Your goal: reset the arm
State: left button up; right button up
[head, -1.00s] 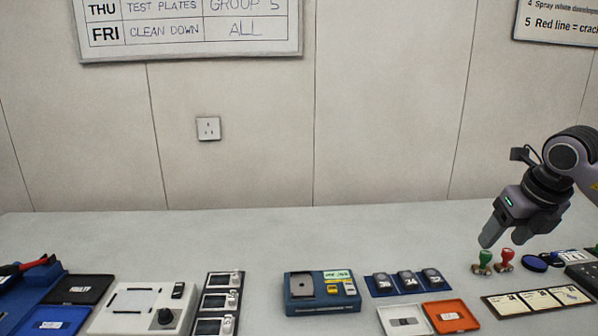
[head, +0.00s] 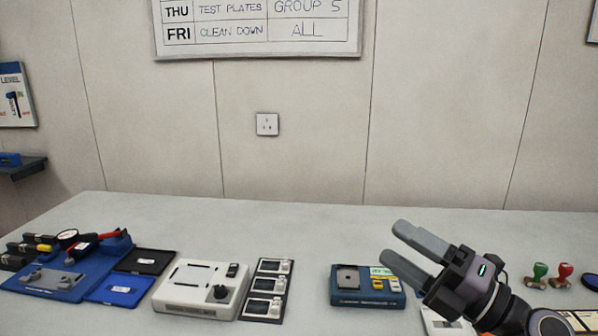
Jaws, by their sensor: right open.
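My right gripper (head: 399,250) comes in from the lower right in the head view. Its two grey fingers are apart with nothing between them, and they point up and to the left. It is in front of the right part of the bench and hides some of what lies there. The blue device (head: 345,300) with a grey plate and yellow parts is just left of the gripper's fingers in the picture. My left gripper is not in view.
A white box with a black knob (head: 203,291) stands on the bench (head: 300,222), beside a panel of small displays (head: 266,291). A blue tool tray (head: 85,268) is at the left. Green (head: 538,271) and red (head: 562,272) stamps stand at the right. The bench's back strip is clear.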

jog(key=s+d+f+m+t+h, duration=0.15)
jog(key=d+f+m+h, duration=0.35)
jog(key=f+m+h, duration=0.6)
jog(key=s+d+f+m+t+h, duration=0.1)
jog(key=s+d+f+m+h, duration=0.35)
jog(key=m, duration=0.95)
jog(key=s+a+f+m+g, duration=0.1)
jog(key=s+f+m+g, duration=0.1)
jog(key=s+f+g, duration=0.55)
jog(key=s+a+f+m+g, duration=0.15)
jog(key=s+f+g, duration=0.35)
jog(key=s+f, duration=0.5)
jog(key=w+a+f+t+y+b, duration=0.1)
jog(key=w+a+f+t+b, duration=0.1)
jog(key=f+t, duration=0.5)
jog(key=b+x, duration=0.1)
jog(key=x, duration=0.2)
jog(key=shift+d+f, duration=0.2)
jog(key=shift+f, duration=0.2)
